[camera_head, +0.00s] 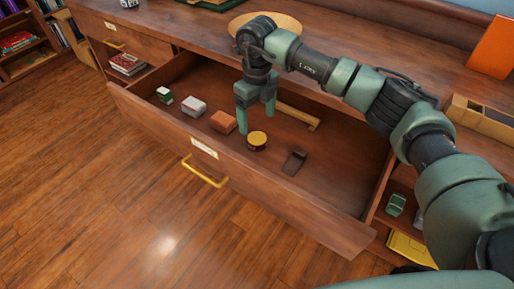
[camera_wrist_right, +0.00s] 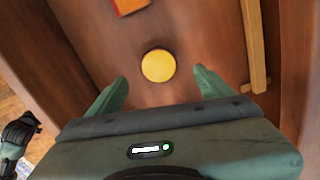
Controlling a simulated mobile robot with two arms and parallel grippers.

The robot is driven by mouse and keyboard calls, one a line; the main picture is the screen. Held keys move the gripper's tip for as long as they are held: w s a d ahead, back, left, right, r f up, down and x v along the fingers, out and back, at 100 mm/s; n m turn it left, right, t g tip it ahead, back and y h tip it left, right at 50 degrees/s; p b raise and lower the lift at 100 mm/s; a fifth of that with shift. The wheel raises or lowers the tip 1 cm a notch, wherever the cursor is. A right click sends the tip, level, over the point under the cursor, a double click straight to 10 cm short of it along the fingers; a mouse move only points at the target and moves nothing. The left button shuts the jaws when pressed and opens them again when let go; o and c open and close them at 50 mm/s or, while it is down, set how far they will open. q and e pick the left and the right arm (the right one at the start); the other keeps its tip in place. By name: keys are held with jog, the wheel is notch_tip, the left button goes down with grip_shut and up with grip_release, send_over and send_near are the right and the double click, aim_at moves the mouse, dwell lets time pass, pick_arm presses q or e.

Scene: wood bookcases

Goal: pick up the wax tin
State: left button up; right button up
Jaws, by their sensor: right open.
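The wax tin appears to be the short round tin with a yellow lid and dark side (camera_head: 257,140). It stands upright on the floor of the open drawer (camera_head: 330,190). In the right wrist view the yellow lid (camera_wrist_right: 158,66) shows from above, between and just beyond the fingertips. My right gripper (camera_head: 256,124) points down into the drawer, open and empty, slightly behind and above the tin. No contact with the tin is visible. My left gripper does not show in the head view.
An orange-brown block (camera_head: 223,122), a pale box (camera_head: 193,106) and a small green-white box (camera_head: 164,95) lie left of the tin. A dark brown item (camera_head: 294,162) lies right. A wooden bar (camera_head: 298,116) lies behind. Drawer walls surround them.

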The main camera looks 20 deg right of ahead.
aim_at(257, 138)
jog(key=f, duration=0.6)
jog(key=shift+s+a+f, duration=0.1)
jog(key=shift+s+f, duration=0.05)
jog(key=shift+s, duration=0.05)
jog(key=shift+f, duration=0.4)
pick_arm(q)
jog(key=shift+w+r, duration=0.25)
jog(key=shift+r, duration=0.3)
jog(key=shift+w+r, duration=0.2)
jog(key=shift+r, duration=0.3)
pick_arm(e)
jog(key=c, duration=1.6)
jog(key=shift+r, duration=0.15)
